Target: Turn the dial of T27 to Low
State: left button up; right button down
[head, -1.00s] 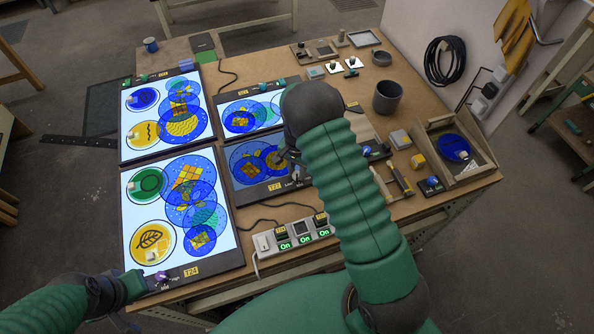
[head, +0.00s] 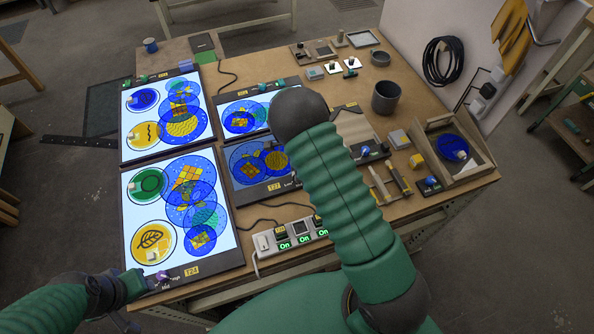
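The T27 panel (head: 250,179) lies in the middle of the table. It is unlit, with blue and yellow patterned discs on it. Its yellow T27 label (head: 274,187) is on the near edge, with part of a small scale word to the right. The dial itself is hidden behind my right arm. My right arm bends over the panel's right side; its gripper is mostly or wholly hidden behind the arm. My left gripper (head: 138,286) is at the near left corner of the lit T24 panel (head: 215,264), beside its purple dial (head: 163,275). Its fingers are too small to read.
Lit panels fill the table's left side. A power strip (head: 264,243) with green "On" displays lies in front of T27. A grey cup (head: 386,97), small blocks and a wooden tray (head: 470,170) are at the right. Bare wood shows at the back middle.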

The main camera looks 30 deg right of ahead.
jog(key=shift+s+a+f, duration=0.1)
jog(key=shift+a+f, duration=0.05)
jog(key=shift+a, duration=0.05)
dwell(0.3)
jog(key=c, duration=1.4)
grip_release()
jog(key=shift+o, duration=1.3)
jog(key=shift+w, duration=0.2)
notch_tip(320, 180, up, 17)
jog(key=b, duration=0.2)
jog(key=shift+f, duration=0.1)
jog(key=s+a+f+n+t+b, duration=0.2)
jog(key=s+a+f+n+b, duration=0.1)
jog(key=s+a+n, duration=0.8)
jog(key=s+f+n, duration=0.1)
jog(key=s+n, duration=0.3)
jog(key=n, duration=0.5)
jog(key=shift+s+f+n+t+b, duration=0.3)
jog(key=shift+s+b, duration=0.05)
